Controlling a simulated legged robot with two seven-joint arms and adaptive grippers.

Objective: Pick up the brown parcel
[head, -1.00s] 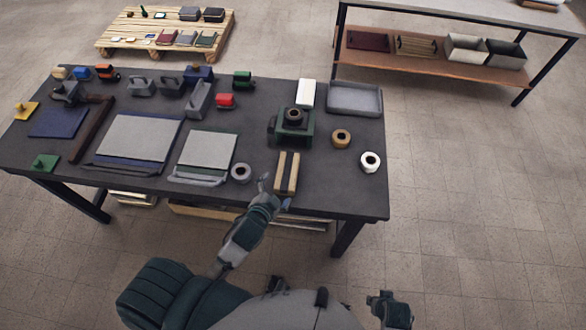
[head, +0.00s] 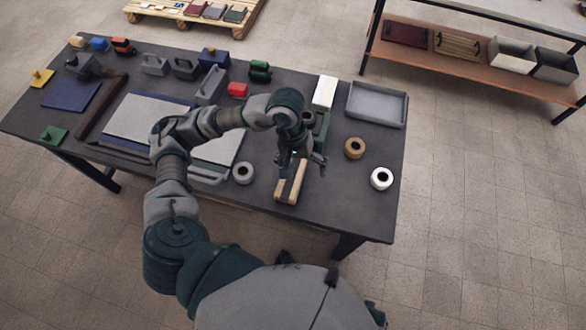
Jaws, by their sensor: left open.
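The brown parcel (head: 289,190) is a small tan block with a dark band along its middle. It lies near the front edge of the dark table (head: 340,212), right of the grey tape roll. My left arm reaches over the table from the lower left and bends down. My left gripper (head: 299,164) is open and points down at the far end of the parcel, with fingers spread near its sides. The gripper hides that far end. I cannot tell whether the fingers touch it. My right gripper is not clearly in view.
A grey tape roll (head: 243,173) stands close left of the parcel. Brown (head: 354,148) and white (head: 381,178) rolls lie to its right. A green device (head: 321,128) is behind my gripper. A grey tray (head: 377,104) is at the back right. The table's front right is clear.

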